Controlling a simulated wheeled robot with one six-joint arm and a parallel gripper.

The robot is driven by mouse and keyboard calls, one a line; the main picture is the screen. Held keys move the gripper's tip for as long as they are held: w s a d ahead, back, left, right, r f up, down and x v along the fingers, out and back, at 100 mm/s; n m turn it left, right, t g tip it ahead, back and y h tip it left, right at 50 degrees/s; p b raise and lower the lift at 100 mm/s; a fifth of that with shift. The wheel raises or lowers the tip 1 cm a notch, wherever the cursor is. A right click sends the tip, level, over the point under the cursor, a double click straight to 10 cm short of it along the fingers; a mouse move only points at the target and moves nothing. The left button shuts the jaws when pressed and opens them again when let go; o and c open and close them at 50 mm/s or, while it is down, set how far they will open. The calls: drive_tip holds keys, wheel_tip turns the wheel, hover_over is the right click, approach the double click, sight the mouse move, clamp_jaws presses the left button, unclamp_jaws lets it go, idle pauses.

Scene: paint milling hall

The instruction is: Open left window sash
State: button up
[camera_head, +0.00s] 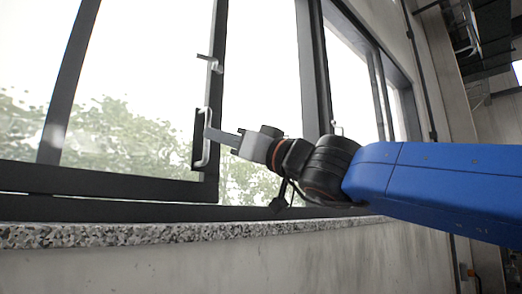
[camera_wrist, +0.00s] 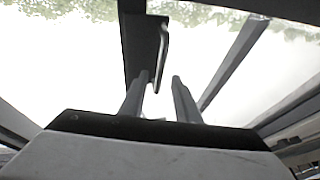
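The left window sash (camera_head: 212,100) is a dark-framed glass pane on the left in the head view. A pale bar handle (camera_head: 206,140) on a dark plate is fixed to its right upright. The handle also shows in the wrist view (camera_wrist: 164,45), in front of my gripper. My gripper (camera_head: 212,134) is at the handle from the right in the head view. In the wrist view its two fingers (camera_wrist: 160,78) stand apart, and the handle's near end lies between them, closer to the left finger. I cannot tell whether either finger touches it.
A small metal catch (camera_head: 210,63) sits above the handle on the same upright. A speckled stone sill (camera_head: 150,234) runs below the window, under my arm. A dark post (camera_head: 316,70) divides off another window part at right, with a small handle (camera_head: 338,129).

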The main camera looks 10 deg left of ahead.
drive_tip(key=v, duration=1.1)
drive_tip(key=shift+d, duration=0.3)
drive_tip(key=shift+f, duration=0.15)
